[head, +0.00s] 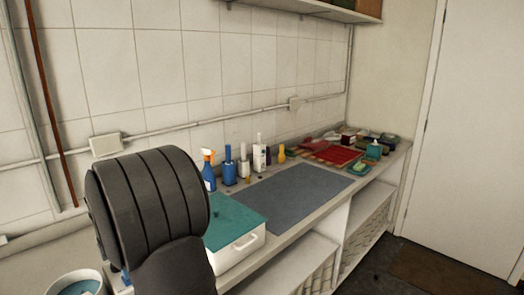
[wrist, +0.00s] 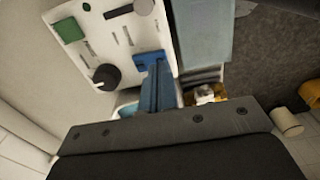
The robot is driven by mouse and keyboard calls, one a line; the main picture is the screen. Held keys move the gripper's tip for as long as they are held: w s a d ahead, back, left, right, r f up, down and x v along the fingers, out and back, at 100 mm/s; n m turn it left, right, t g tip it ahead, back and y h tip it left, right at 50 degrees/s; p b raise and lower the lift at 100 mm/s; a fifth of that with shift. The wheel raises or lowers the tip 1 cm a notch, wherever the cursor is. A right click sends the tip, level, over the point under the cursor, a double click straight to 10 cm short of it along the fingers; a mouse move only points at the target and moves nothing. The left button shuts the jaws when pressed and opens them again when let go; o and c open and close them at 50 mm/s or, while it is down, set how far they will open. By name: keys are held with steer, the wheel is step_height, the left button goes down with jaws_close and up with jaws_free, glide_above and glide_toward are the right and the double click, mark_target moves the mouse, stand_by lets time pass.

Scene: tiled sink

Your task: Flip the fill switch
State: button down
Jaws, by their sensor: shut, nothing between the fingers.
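A white control panel (wrist: 118,45) fills the upper left of the wrist view. It bears a green square part (wrist: 68,30), a dark round knob (wrist: 107,77), a dark bar-shaped part (wrist: 120,11) with a pale round end, and several thin slots. Which of these is the fill switch I cannot tell; no label is readable. My gripper (wrist: 152,72) shows as blue fingers, shut and empty, in front of the panel's lower right edge. Whether the tips touch the panel is unclear. In the head view my arm hides most of that area.
In the head view a white box with a teal lid (head: 236,222) stands right of my arm. Blue bottles (head: 229,172), a grey mat (head: 290,192) and a red tray (head: 334,155) lie along the counter. A round white container (head: 72,281) stands at lower left.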

steer(key=shift+f, duration=0.95)
stand_by(0.7)
steer(key=shift+r, duration=3.55)
step_height(320, 180, down, 7)
steer(key=shift+f, duration=0.1)
